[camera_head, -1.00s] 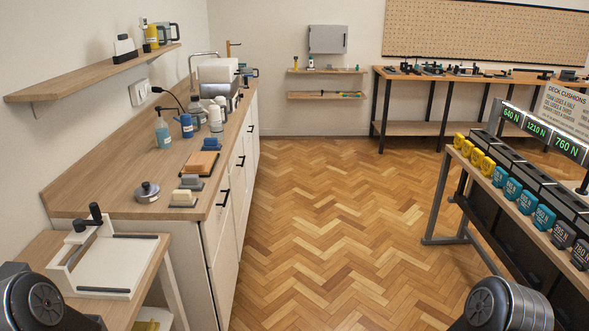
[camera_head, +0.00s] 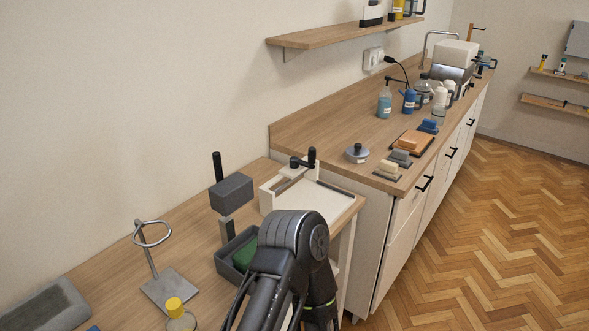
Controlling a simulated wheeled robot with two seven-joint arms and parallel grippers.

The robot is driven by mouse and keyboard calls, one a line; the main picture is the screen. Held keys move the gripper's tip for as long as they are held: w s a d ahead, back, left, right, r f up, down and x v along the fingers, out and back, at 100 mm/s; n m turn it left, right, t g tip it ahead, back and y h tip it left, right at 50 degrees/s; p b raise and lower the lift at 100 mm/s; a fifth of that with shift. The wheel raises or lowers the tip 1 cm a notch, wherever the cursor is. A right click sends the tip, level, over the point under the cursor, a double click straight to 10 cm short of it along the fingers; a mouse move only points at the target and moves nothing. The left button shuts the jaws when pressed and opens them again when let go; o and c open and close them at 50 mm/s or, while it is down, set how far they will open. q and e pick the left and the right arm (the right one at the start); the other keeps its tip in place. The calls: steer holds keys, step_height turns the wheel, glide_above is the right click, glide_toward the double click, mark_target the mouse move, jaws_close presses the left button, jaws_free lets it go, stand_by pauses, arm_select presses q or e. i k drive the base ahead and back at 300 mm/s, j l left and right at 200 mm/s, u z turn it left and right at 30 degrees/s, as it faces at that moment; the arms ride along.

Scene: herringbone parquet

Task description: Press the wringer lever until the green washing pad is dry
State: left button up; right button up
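The wringer stands on the wooden bench at lower centre, with a grey press block (camera_head: 232,193) on a dark post and an upright black lever handle (camera_head: 217,166). Below the block is a dark grey tray (camera_head: 226,267). The green washing pad (camera_head: 245,256) lies in this tray, partly hidden behind my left arm. The block is raised, with a gap above the pad. I cannot tell whether the pad is wet. My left arm stands in front of the tray; its gripper does not show. My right gripper is out of view.
Left of the wringer are a metal ring stand (camera_head: 168,288), a yellow-capped bottle (camera_head: 180,318) and a grey stone-like tray (camera_head: 45,308). Bottles and blocks stand on the counter (camera_head: 330,130). The floor at right is clear.

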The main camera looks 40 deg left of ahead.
mark_target(231, 193)
steer(key=u, duration=1.65)
